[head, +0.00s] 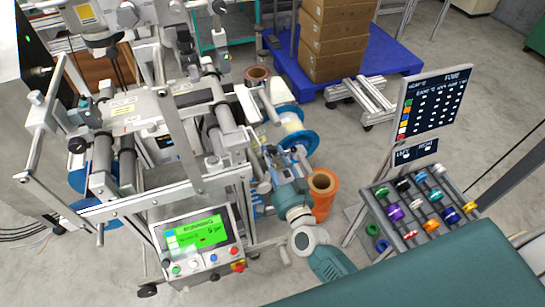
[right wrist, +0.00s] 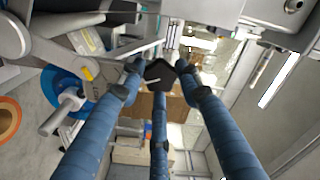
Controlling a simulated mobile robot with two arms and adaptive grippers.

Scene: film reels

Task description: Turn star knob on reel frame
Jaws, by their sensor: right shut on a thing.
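In the right wrist view, the three blue fingers of my right gripper (right wrist: 160,76) close around a dark star knob (right wrist: 160,72). The gripper is shut on it, with the fingertips at its sides. In the head view my right arm reaches up from the bottom to the right side of the reel frame (head: 205,185). The knob cannot be made out there among the arm and frame parts. My left gripper is in neither view.
Blue-flanged reels (head: 298,142) sit on the frame's right side, and an orange roll (head: 322,188) stands right beside my arm. A green-screen control panel (head: 200,243) is at the front. A rack of coloured spools (head: 420,205) stands at the right.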

